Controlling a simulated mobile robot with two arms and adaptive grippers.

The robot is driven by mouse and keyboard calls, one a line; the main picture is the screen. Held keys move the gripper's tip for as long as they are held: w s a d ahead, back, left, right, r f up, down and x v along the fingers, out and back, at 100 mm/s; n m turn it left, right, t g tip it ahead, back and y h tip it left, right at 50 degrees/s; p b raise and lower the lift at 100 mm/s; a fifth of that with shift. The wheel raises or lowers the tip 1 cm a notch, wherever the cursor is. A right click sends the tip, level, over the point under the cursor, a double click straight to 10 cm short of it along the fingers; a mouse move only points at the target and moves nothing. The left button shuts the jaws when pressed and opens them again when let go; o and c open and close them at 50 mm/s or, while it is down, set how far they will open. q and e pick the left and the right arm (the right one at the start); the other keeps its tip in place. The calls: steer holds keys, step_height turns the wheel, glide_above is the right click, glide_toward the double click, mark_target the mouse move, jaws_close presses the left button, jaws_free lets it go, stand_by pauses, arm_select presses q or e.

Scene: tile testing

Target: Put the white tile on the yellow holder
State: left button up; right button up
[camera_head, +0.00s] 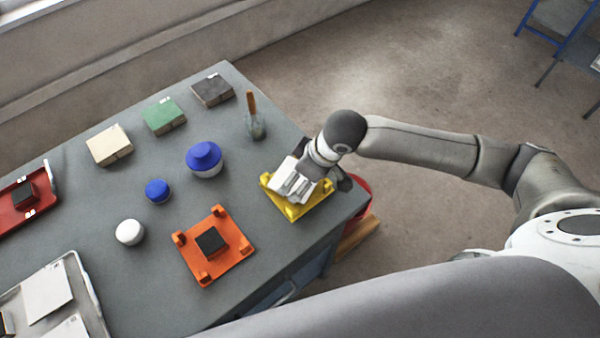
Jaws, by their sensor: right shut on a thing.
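The yellow holder (312,203) lies on the grey table near its right corner. My right gripper (296,186) is directly over the yellow holder and covers much of it. It is shut on what appears to be a white tile, which the gripper mostly hides; I cannot tell whether the tile touches the holder. Other white tiles lie in a pale tray (92,290) at the lower left, one flat white tile (46,291) showing clearly. My left gripper is not in view.
An orange holder (233,260) with a dark block stands left of the yellow one. A blue-lidded jar (205,159), a small blue jar (158,191), a white jar (129,232) and a brush in a glass (255,125) stand nearby. Several boxes line the back edge.

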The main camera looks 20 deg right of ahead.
steer(key=o, duration=0.9)
steer(key=shift+f, duration=0.1)
steer(key=v, duration=1.2)
steer(key=shift+s, duration=0.1)
